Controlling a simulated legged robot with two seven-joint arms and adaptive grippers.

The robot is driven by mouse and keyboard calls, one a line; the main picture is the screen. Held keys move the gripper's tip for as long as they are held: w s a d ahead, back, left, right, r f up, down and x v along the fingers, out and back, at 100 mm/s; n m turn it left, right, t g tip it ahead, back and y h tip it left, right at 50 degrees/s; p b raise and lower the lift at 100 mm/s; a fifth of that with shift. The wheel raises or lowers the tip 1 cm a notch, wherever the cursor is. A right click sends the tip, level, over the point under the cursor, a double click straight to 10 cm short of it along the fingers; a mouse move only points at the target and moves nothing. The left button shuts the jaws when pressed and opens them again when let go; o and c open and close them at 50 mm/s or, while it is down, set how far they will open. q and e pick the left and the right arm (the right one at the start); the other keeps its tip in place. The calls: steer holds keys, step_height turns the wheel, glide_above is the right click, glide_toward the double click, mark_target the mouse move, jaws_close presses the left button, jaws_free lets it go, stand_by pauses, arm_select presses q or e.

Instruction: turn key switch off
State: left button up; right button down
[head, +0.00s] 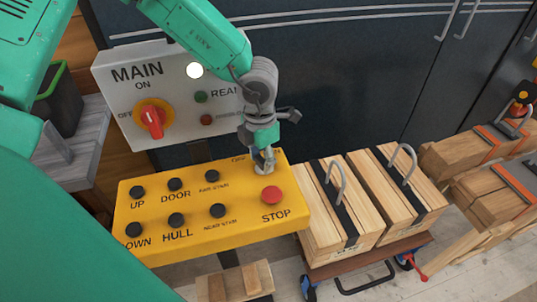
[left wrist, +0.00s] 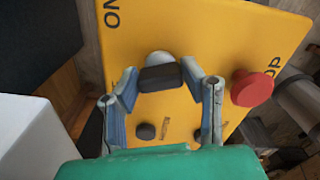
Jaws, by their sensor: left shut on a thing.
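The yellow control panel (head: 242,238) carries several black buttons and a red STOP button (head: 271,195). My left gripper (head: 264,167) reaches down to its upper right corner and hides the key switch there in the head view. In the left wrist view the key switch (left wrist: 161,78) shows as a dark flat key on a silver round base, between the two fingers of my left gripper. The gripper is shut on the key. An ON label (left wrist: 112,14) stands at the panel's edge. The key's exact angle is hard to tell. My right gripper is not in view.
A grey MAIN panel (head: 125,93) with a red rotary switch (head: 152,121) and lamps stands behind the yellow panel. In the left wrist view the red STOP button (left wrist: 252,88) sits close beside the right finger. Wooden crates (head: 325,218) on a trolley stand to the right.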

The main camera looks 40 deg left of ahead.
mark_target(262, 161)
arm_select(q)
steer(key=shift+s+f+n+p, duration=0.2)
steer(key=shift+s+n+p, duration=0.15)
steer(key=shift+n, duration=0.65)
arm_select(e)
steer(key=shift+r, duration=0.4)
arm_select(q)
steer(key=o, duration=1.1)
steer(key=shift+d, duration=0.1)
steer(key=shift+o, duration=0.2)
steer(key=shift+r, duration=0.1)
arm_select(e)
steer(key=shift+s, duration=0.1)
arm_select(q)
steer(key=shift+w, duration=0.1)
steer(key=shift+w+d+r, duration=0.1)
steer(key=shift+r, duration=0.3)
step_height(262, 161, up, 11)
steer(key=shift+r, duration=0.15)
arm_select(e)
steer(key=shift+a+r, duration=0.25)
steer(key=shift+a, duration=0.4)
